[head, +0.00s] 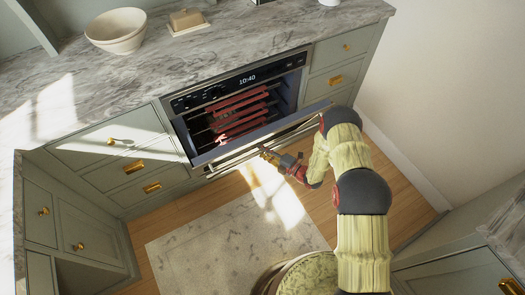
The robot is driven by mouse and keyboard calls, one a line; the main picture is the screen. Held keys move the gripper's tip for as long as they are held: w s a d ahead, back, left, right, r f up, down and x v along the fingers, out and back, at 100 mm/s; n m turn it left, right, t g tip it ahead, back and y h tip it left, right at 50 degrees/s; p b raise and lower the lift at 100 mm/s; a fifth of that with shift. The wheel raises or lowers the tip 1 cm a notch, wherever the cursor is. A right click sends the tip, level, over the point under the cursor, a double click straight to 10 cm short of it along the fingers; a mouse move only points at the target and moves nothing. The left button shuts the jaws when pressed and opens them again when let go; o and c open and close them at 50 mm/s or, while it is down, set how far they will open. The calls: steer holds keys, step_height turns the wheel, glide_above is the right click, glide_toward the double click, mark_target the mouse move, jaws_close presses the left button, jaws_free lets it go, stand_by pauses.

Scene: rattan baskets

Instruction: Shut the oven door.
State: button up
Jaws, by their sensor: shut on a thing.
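The oven (242,78) is built into the counter front, with a lit clock panel along its top. Its door (260,130) is hinged down and stands partly open, tilted out from the oven front. Red racks or bars show inside the cavity. A light handle bar runs along the outer edge of the door. My gripper (267,155) is at this handle, around the middle of the door, and is shut on it. The fingertips are small here and the arm hides the right end of the door.
Green drawers with brass handles (152,187) flank the oven. A rug (225,240) lies on the wood floor in front. A bowl (117,30) and a butter dish (187,20) sit on the marble counter.

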jaws_close()
steer(key=shift+w+r, duration=0.1)
steer(key=shift+m+g+h, duration=0.3)
steer(key=shift+g+h, duration=0.4)
steer(key=shift+h, duration=0.2)
steer(key=w+a+r, duration=0.1)
steer(key=w+a, duration=0.1)
steer(key=w+a+r+p, duration=0.1)
steer(key=w+a+r, duration=0.1)
steer(key=w, duration=0.1)
steer(key=w+a+r, duration=0.1)
steer(key=w+r, duration=0.1)
steer(key=w, duration=0.1)
steer(key=shift+w+a+p, duration=0.2)
steer(key=shift+a+p, duration=0.2)
steer(key=w+a+r+b, duration=0.3)
steer(key=w+a, duration=0.3)
steer(key=w, duration=0.4)
steer(key=shift+a+b, duration=0.25)
steer(key=shift+b, duration=0.05)
steer(key=o, duration=0.5)
jaws_free()
steer(key=shift+w, duration=0.1)
steer(key=o, duration=0.4)
steer(key=shift+f, duration=0.2)
steer(key=shift+s, duration=0.2)
